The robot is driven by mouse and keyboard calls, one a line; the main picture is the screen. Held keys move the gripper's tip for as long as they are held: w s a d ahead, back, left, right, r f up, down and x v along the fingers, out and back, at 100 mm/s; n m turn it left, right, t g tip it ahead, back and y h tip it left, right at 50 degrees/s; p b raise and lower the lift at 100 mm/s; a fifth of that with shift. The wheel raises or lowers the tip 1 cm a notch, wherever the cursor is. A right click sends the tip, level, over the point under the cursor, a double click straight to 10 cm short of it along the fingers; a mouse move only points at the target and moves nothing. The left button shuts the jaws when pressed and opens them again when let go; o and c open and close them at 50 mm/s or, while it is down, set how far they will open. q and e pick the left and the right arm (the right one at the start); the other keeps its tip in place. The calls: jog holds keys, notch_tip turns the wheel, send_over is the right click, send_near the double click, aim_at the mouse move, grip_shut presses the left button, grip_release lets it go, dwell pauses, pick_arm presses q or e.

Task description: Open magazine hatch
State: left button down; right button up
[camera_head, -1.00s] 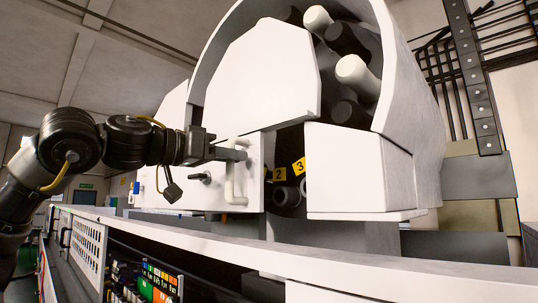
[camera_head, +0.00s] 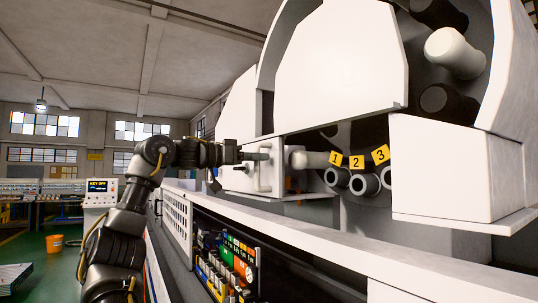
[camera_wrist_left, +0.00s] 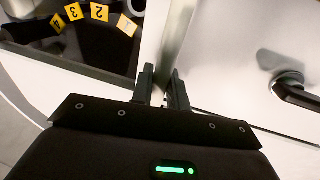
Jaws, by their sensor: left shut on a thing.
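The magazine hatch (camera_head: 234,181) is a white panel low on the front of the large white magazine housing. It carries a pale vertical bar handle (camera_head: 265,176), which also shows in the left wrist view (camera_wrist_left: 178,38). My left gripper (camera_head: 264,156) is shut on this handle near its upper end; its dark fingers (camera_wrist_left: 163,86) close around the bar in the wrist view. To the right of the hatch is an opening with yellow labels 1, 2 and 3 (camera_head: 357,162) above round tool holders (camera_head: 363,184). A black latch knob (camera_wrist_left: 292,88) sits on the hatch. My right gripper is out of view.
A long white ledge (camera_head: 300,231) runs below the magazine. An open bay with coloured parts (camera_head: 238,262) lies under it.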

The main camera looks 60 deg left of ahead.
pick_arm(q)
jog(key=c, duration=1.4)
grip_release()
jog(key=shift+c, duration=0.2)
jog(key=shift+s, duration=0.3)
jog(key=s+a+b, duration=0.1)
jog(key=s+b, duration=0.2)
jog(key=s, duration=0.7)
jog(key=shift+s+a, duration=0.1)
